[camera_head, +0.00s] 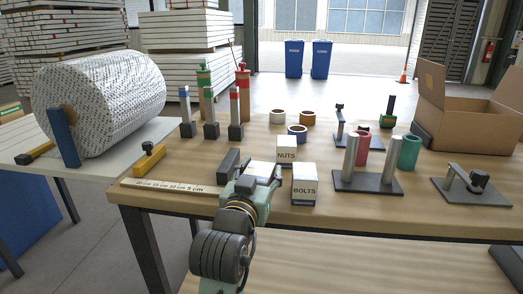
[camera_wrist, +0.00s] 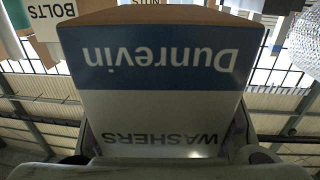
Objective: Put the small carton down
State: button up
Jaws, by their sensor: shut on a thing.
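The small carton (camera_wrist: 160,90), a white and blue box marked "Dunrevin" and "WASHERS", fills the middle of the wrist view, its print upside down there. My gripper (camera_head: 258,180) is shut on it; the gripper body hides much of the carton, and only its pale top (camera_head: 262,168) shows in the head view. The carton is at the front part of the wooden table (camera_head: 400,222), left of the BOLTS carton (camera_head: 304,188) and in front of the NUTS carton (camera_head: 286,153). I cannot tell whether its base touches the table.
A dark block (camera_head: 228,166) stands close left of my gripper, with a ruler (camera_head: 170,187) further left. A metal stand with two posts (camera_head: 368,183) is right of the BOLTS carton. Tape rolls (camera_head: 297,132) lie behind. An open cardboard box (camera_head: 470,125) stands at the right.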

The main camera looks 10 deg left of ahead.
jog(key=w, duration=0.6)
jog(key=shift+w+a+f, duration=0.25)
jog(key=shift+a, duration=0.05)
jog(key=shift+w+f+p, duration=0.2)
jog(key=shift+w+p, duration=0.3)
jog(key=shift+w, duration=0.55)
jog(key=shift+s+a+f, duration=0.1)
jog(key=shift+s+f, duration=0.05)
jog(key=shift+f, duration=0.75)
jog(key=shift+f+p, duration=0.3)
jog(key=shift+f, duration=0.3)
jog(key=shift+f, duration=0.1)
jog(key=o, duration=1)
jog(key=shift+f, duration=0.15)
jog(key=o, duration=0.6)
jog(key=shift+c, duration=0.2)
jog(key=shift+b, duration=0.3)
